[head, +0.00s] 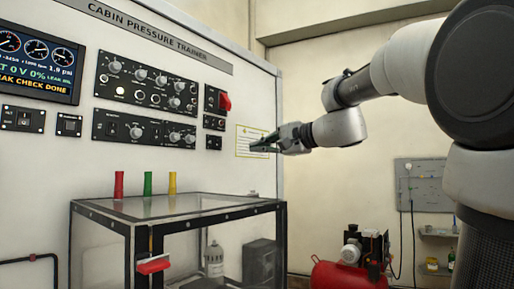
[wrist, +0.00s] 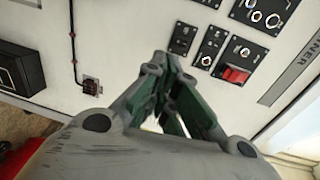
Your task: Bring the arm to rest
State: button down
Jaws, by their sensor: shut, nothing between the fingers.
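My gripper (head: 268,146) shows in the head view at the end of my arm, which reaches in from the right. It is in front of the right part of the cabin pressure trainer panel (head: 190,50), near a yellow-edged notice (head: 245,137). In the wrist view my gripper (wrist: 165,105) has its fingers together with nothing held. A red switch (head: 224,101) on the panel is left of and above the gripper; it also shows in the wrist view (wrist: 234,74). The screen (head: 38,62) reads "CHECK DONE" in its last line.
A clear-topped case (head: 180,208) stands below the panel, with red (head: 119,184), green (head: 148,183) and yellow (head: 172,182) cylinders on top. A red compressor (head: 348,275) stands on the floor at lower right. A grey wall board (head: 425,183) hangs behind. Open air lies between the gripper and the case.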

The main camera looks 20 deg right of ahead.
dwell(0.4)
jog(key=s+d+f+n+g+h, duration=0.2)
jog(key=d+f+g, duration=0.1)
jog(key=f, duration=0.7)
jog(key=s+d+f+n+g+h, duration=0.2)
jog(key=s+f+n, duration=0.3)
jog(key=s+f, duration=0.6)
jog(key=s+d+f+n+g+h, duration=0.3)
jog(key=s+f+n+g+h, duration=0.1)
jog(key=s+f, duration=0.7)
notch_tip(320, 180, down, 2)
jog(key=shift+s+f+n+g, duration=0.15)
jog(key=shift+n+g, duration=0.35)
jog(key=shift+g, duration=0.1)
